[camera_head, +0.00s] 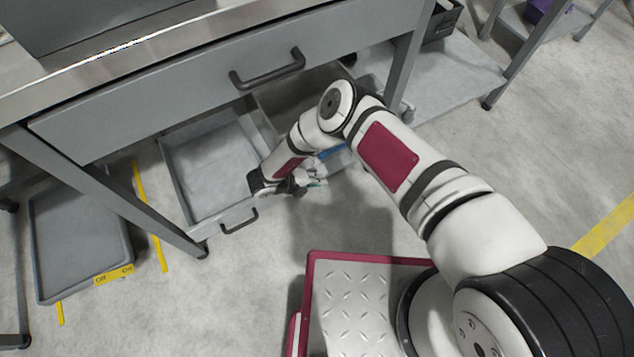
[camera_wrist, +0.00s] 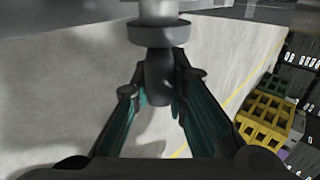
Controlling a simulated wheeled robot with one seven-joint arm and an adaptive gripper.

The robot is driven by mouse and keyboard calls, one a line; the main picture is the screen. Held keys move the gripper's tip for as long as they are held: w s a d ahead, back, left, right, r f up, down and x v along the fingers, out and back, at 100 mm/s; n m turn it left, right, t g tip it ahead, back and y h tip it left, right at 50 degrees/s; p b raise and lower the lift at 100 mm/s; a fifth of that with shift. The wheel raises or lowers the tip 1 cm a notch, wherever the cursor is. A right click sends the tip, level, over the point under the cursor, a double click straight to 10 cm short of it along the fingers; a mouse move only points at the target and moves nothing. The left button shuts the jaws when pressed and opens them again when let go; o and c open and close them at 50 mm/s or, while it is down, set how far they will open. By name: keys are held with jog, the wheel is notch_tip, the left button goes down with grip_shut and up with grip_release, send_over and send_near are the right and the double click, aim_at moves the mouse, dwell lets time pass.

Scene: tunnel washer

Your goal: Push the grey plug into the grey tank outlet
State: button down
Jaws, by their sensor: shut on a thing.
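In the wrist view my gripper (camera_wrist: 153,95) is shut on a dark grey plug (camera_wrist: 158,82), with a teal-lined finger on each side of it. The plug sits right below a wide grey ring (camera_wrist: 160,33), and a lighter grey pipe-like piece (camera_wrist: 158,10), apparently the tank outlet, is above the ring. I cannot tell whether the ring belongs to the plug or the outlet, nor how deep the plug sits. In the head view my gripper (camera_head: 288,184) is low under the bench, beside an open grey drawer; plug and outlet cannot be made out there.
The open drawer (camera_head: 226,216) and a closed drawer (camera_head: 190,100) with a black handle are at the grey bench. A grey tray (camera_head: 80,235) lies on the floor at left. Yellow crates (camera_wrist: 265,118) stand at right in the wrist view. Floor ahead of the bench is clear.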

jog(key=shift+w+a+r+b, duration=0.1)
jog(key=shift+w+a+b, duration=0.15)
jog(key=shift+w, duration=0.2)
jog(key=shift+w+a+r+b, duration=0.1)
jog(key=shift+w+b, duration=0.1)
jog(key=shift+w, duration=0.25)
dwell(0.8)
jog(key=c, duration=1.5)
grip_release()
jog(key=v, duration=0.2)
jog(key=s+v, duration=0.1)
jog(key=v, duration=0.5)
jog(key=shift+s+f, duration=0.3)
jog(key=shift+f, duration=0.15)
